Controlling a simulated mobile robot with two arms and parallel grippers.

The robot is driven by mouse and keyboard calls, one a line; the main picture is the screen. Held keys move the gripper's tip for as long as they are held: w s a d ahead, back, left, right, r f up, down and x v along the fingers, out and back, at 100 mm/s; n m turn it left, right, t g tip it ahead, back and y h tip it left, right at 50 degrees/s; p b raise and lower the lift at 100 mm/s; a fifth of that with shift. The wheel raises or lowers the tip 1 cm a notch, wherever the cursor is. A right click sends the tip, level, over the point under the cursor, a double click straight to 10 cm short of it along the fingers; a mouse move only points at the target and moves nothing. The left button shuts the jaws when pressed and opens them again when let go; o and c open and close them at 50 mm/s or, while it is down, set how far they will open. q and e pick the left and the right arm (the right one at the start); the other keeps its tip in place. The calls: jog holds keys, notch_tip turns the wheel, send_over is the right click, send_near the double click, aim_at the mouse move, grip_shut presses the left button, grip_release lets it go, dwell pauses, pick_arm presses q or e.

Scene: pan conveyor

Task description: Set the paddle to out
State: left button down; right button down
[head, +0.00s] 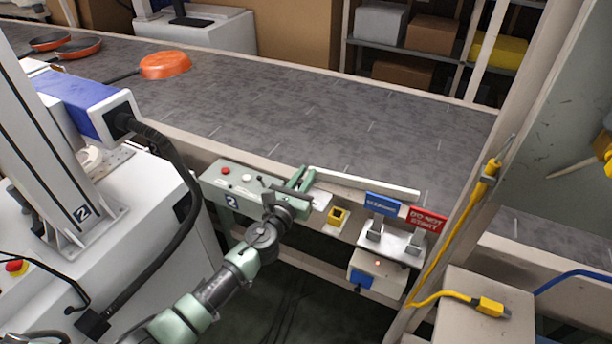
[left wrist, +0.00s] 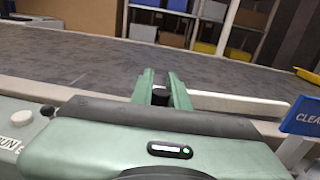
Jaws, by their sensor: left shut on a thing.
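The paddle (head: 365,184) is a long pale bar lying along the near edge of the conveyor, roughly parallel to it. It also shows in the left wrist view (left wrist: 235,104), reaching right from behind the fingers. My left gripper (head: 304,179) is at the bar's left end, beside the control box. In the left wrist view its green fingers (left wrist: 162,90) are shut on a dark round knob (left wrist: 160,97) at the paddle's left end. The fingers hide much of the knob. My right gripper is not in view.
The grey control box (head: 240,183) with buttons stands left of the gripper. A yellow holder (head: 338,217), a blue sign (head: 384,204) and a red sign (head: 428,219) stand to the right. Orange pans (head: 165,65) lie on the conveyor (head: 300,115) at far left; its middle is clear.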

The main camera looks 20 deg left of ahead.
pick_arm(q)
jog(key=c, duration=1.4)
grip_release()
jog(key=shift+w+a+r, duration=0.15)
jog(key=shift+a+r, duration=0.05)
jog(key=shift+a, duration=0.25)
jog(key=shift+o, duration=0.2)
jog(key=shift+f, duration=0.15)
jog(key=shift+d, duration=0.1)
jog(key=shift+s, duration=0.25)
jog(key=s+a, duration=0.1)
jog(key=s, duration=0.6)
jog(key=shift+s+a, duration=0.1)
jog(key=shift+c, duration=0.4)
